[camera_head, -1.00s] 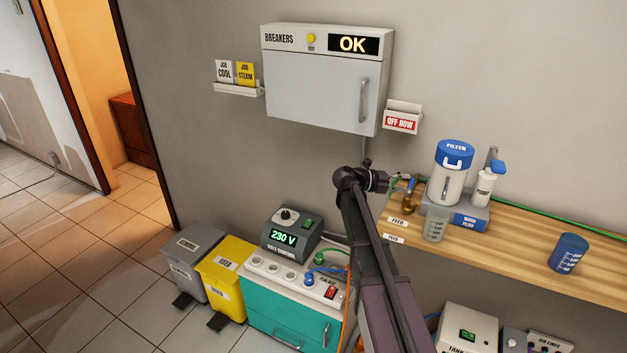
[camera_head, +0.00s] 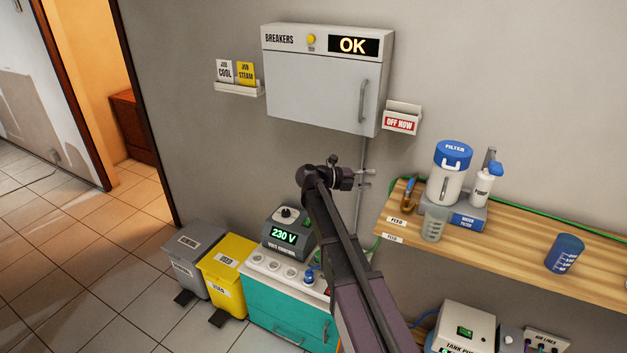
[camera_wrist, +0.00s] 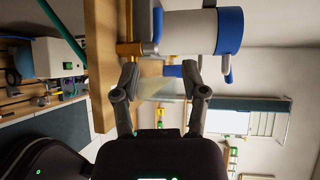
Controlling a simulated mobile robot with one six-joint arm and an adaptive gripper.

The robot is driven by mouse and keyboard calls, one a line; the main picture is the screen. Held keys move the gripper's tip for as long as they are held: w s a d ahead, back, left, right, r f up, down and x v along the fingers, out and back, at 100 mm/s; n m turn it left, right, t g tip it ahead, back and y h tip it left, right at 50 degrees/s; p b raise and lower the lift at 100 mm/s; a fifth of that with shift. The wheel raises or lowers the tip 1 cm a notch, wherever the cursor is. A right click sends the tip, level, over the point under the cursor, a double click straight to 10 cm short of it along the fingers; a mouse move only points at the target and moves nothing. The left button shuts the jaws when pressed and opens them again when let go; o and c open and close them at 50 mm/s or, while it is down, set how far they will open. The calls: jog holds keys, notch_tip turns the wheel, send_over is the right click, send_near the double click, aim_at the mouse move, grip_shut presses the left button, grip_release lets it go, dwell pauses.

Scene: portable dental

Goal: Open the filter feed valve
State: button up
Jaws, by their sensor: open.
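The filter feed valve shows as a brass pipe (camera_head: 407,203) with a small blue handle (camera_head: 411,184) at the left end of the wooden shelf, left of the white filter (camera_head: 450,175) with its blue lid. In the wrist view the brass part (camera_wrist: 133,48) is up ahead, and a blue handle (camera_wrist: 157,25) appears to lie across it. My gripper (camera_head: 368,179) is open and empty, left of the valve and apart from it. In the wrist view its fingertips (camera_wrist: 160,73) are spread, with the shelf end and a clear cup beyond them.
A blue cup (camera_head: 566,253) is farther right on the shelf (camera_head: 510,240). The breaker box (camera_head: 320,85) hangs above left. Wall space left of the shelf is free.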

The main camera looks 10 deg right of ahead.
jog(key=w+a+r+n+t+y, duration=0.5)
jog(key=w+r+n+t, duration=0.15)
jog(key=n+t, duration=0.85)
jog(key=s+a+f+n+y, duration=0.1)
jog(key=a+f+n+y, duration=0.3)
jog(key=n+y, duration=0.3)
jog(key=s+a+f+n+y+b, duration=0.1)
jog(key=s+a+f+n+y, duration=0.1)
jog(key=a+n+y, duration=0.5)
jog(key=shift+s+f, duration=0.25)
jog(key=shift+f, duration=0.65)
jog(key=shift+a, duration=0.1)
